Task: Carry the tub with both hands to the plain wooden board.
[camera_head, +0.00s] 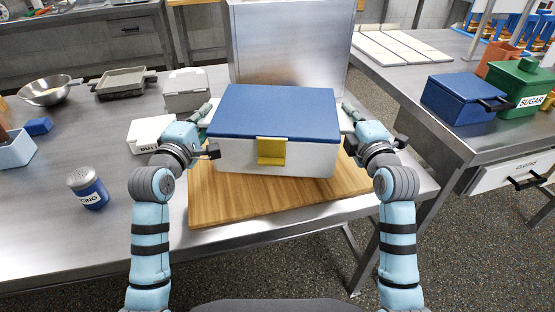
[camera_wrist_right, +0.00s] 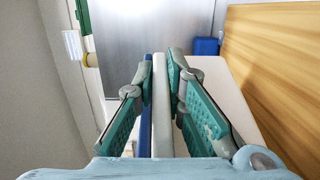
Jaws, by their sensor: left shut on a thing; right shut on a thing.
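The tub (camera_head: 275,155) is a white box with a blue lid and a yellow latch on its front. It is over the plain wooden board (camera_head: 260,204), which shows in front of it and to its right. I cannot tell whether it touches the board. My left gripper (camera_head: 205,116) is shut on the tub's left side, its fingertips partly hidden. My right gripper (camera_head: 349,112) is shut on the right side. In the right wrist view, the green fingers close around a white edge of the tub (camera_wrist_right: 160,100) beside the blue lid. The board (camera_wrist_right: 270,60) is at the right there.
A metal box (camera_head: 290,40) stands behind the tub. A white butter container (camera_head: 150,133), an icing shaker (camera_head: 87,188), a grey box (camera_head: 186,90) and a metal bowl (camera_head: 48,91) are on the left. A second table (camera_head: 410,75) at the right holds a blue box (camera_head: 460,98) and a green sugar tin (camera_head: 520,90).

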